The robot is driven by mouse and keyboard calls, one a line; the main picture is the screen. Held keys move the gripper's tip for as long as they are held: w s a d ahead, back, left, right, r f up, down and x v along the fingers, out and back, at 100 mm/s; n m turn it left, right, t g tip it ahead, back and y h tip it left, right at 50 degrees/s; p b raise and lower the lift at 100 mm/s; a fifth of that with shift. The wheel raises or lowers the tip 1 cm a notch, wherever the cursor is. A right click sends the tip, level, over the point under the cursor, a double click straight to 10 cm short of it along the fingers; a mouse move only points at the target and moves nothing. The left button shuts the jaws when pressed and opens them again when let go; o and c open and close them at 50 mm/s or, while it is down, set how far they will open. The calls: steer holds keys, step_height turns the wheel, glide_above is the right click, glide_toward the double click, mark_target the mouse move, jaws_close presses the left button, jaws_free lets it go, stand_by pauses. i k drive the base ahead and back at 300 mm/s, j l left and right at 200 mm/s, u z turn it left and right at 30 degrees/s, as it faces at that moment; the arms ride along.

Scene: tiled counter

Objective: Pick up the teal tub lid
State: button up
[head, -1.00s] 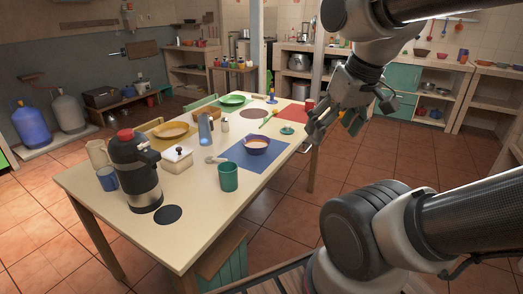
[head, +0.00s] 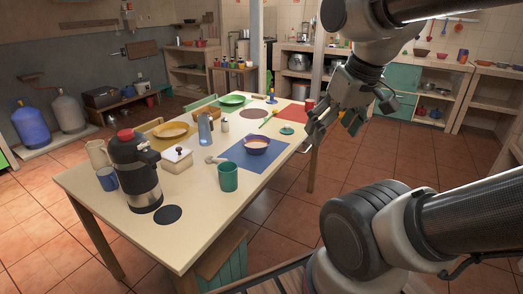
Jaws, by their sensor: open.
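A small round teal lid (head: 287,130) lies flat on the cream table (head: 215,213), near its right edge and beyond the purple bowl. My gripper (head: 331,129) is open and empty, with its fingers pointing down. In the picture it is just to the right of the lid, around the table's right edge. It appears apart from the lid; its exact height above the table is hard to tell. The lid is fully in view.
Near the lid are a purple bowl (head: 256,145) on a blue mat (head: 254,164), a red mat (head: 291,116) and a red cup (head: 309,105). A teal cup (head: 228,177) and a black flask (head: 136,172) stand nearer. The table's front right is clear.

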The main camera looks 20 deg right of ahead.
mark_target(287, 130)
steer(key=i+l, duration=0.2)
steer(key=l, duration=0.2)
steer(key=i+l+u, duration=0.15)
steer(key=l, duration=0.25)
steer(key=i+l, duration=0.25)
steer(key=l, duration=0.2)
steer(key=i+l+u, duration=0.15)
steer(key=l, duration=0.25)
steer(key=i+l, duration=0.15)
steer(key=l, duration=0.3)
steer(key=i+l+u, duration=0.15)
steer(key=l, duration=0.3)
steer(key=i+l, duration=0.15)
steer(key=l, duration=0.3)
steer(key=i+l+u, duration=0.15)
steer(key=l, duration=0.3)
